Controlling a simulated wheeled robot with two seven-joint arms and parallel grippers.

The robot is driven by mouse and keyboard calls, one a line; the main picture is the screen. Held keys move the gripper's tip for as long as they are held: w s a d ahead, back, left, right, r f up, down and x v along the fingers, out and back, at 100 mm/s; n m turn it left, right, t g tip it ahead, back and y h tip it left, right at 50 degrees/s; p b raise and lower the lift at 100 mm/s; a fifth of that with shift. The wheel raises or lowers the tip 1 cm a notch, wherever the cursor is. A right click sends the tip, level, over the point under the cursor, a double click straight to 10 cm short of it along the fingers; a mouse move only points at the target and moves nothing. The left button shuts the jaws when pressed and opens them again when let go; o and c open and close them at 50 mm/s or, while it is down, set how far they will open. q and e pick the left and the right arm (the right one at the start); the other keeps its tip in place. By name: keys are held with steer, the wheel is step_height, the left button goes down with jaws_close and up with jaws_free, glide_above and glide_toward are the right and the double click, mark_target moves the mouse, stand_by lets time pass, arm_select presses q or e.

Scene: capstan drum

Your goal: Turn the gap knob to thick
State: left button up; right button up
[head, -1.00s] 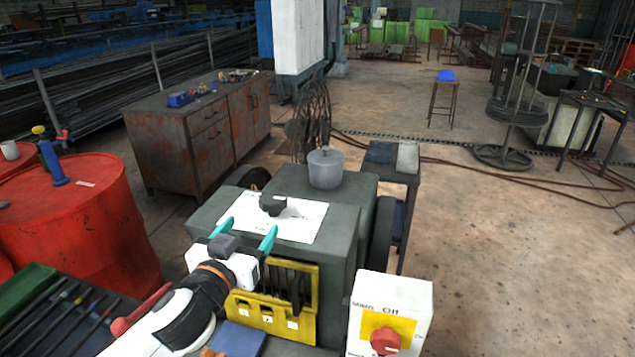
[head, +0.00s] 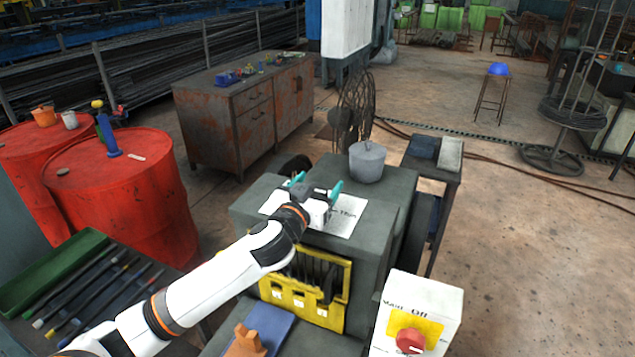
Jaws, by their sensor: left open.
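The gap knob's white label plate (head: 347,222) lies on top of the grey machine (head: 378,200), with part of a printed word showing on its right side. My left gripper (head: 317,185) is over the plate, its two teal fingers apart. The dark knob is mostly or wholly hidden behind the gripper, so I cannot tell its pointing direction or whether the fingers touch it. My right gripper is not in view.
A grey lidded pot (head: 367,163) stands on the machine just behind the plate. A white switch box (head: 430,300) with a red knob (head: 410,341) is at front right. Red drums (head: 130,190) and a tool tray (head: 50,275) are at left.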

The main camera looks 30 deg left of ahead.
arm_select(q)
steer(key=shift+w, duration=0.1)
steer(key=c, duration=1)
steer(key=shift+o, duration=0.2)
